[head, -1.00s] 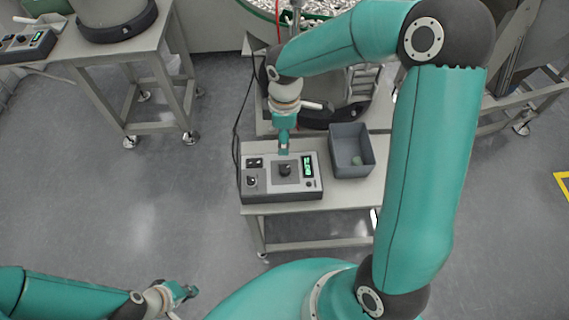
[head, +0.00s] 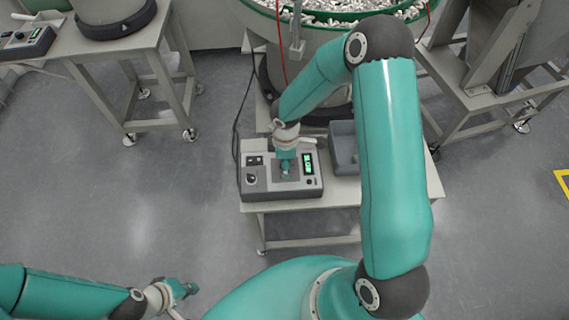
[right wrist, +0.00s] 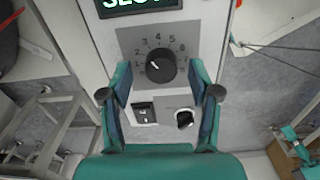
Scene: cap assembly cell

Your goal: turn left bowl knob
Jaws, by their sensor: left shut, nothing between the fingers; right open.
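A grey control box (head: 256,187) with a green-lit display (head: 308,164) stands on the middle table. In the right wrist view the open fingers (right wrist: 160,76) are on either side of the knob, with a gap on both sides. My left gripper (head: 190,290) is shut and empty, low at the left, away from the table.
A grey bin (head: 344,150) stands right of the box, partly behind my right arm. A smaller knob (right wrist: 184,119) and a rocker switch (right wrist: 144,113) are below the dial. Another control box (head: 28,46) is on the far-left table. A parts-filled bowl (head: 330,18) stands behind.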

